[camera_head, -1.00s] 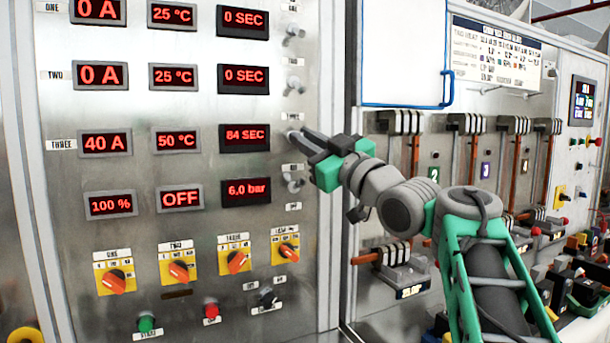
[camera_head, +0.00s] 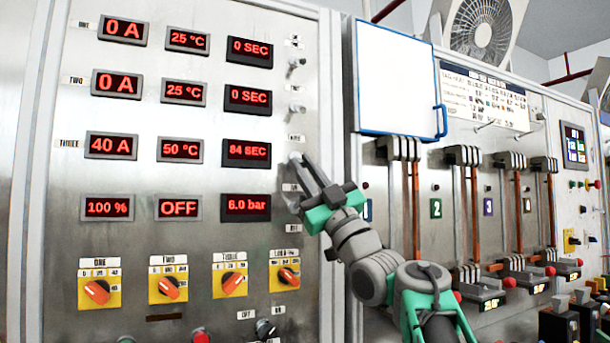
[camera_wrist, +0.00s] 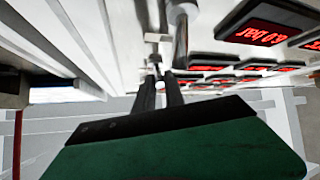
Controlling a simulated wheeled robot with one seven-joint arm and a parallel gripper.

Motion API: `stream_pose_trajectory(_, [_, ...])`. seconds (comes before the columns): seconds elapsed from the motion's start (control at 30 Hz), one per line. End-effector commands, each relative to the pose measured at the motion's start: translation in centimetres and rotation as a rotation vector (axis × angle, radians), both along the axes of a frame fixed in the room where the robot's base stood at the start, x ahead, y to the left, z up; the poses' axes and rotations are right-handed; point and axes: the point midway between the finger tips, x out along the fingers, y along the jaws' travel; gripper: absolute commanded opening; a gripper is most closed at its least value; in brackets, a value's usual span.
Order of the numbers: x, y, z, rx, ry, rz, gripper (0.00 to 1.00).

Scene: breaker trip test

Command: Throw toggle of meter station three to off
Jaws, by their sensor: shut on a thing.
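Meter station three is the panel row reading 40 A (camera_head: 111,146), 50 °C and 84 SEC (camera_head: 246,151). Its toggle (camera_head: 295,156) is at the right end of that row, mostly hidden by my fingers. My gripper (camera_head: 301,164) reaches up to it from the lower right, shut on the toggle. The wrist view shows the two dark fingers (camera_wrist: 161,82) close together along the panel, with their tips near small metal parts. Which way the toggle points cannot be made out.
Toggles for station one (camera_head: 296,63) and station two (camera_head: 297,108) stick out above. A metal toggle or post (camera_wrist: 181,14) is close to my fingers in the wrist view. Orange-handled rotary switches (camera_head: 168,289) are below. A blue-framed whiteboard (camera_head: 394,80) is on the right.

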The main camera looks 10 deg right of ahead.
Motion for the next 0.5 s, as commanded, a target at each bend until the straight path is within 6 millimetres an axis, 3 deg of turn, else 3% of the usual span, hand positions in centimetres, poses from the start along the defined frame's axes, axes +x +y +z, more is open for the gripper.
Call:
stream_pose_trajectory(0.27, [0.05, -0.01, -0.03, 0.001, 0.000, 0.001, 0.00])
stream_pose_trajectory(0.3, [0.05, 0.00, -0.02, 0.001, 0.000, 0.001, 0.15])
stream_pose_trajectory(0.5, [0.03, 0.00, -0.01, 0.000, 0.000, 0.000, 0.31])
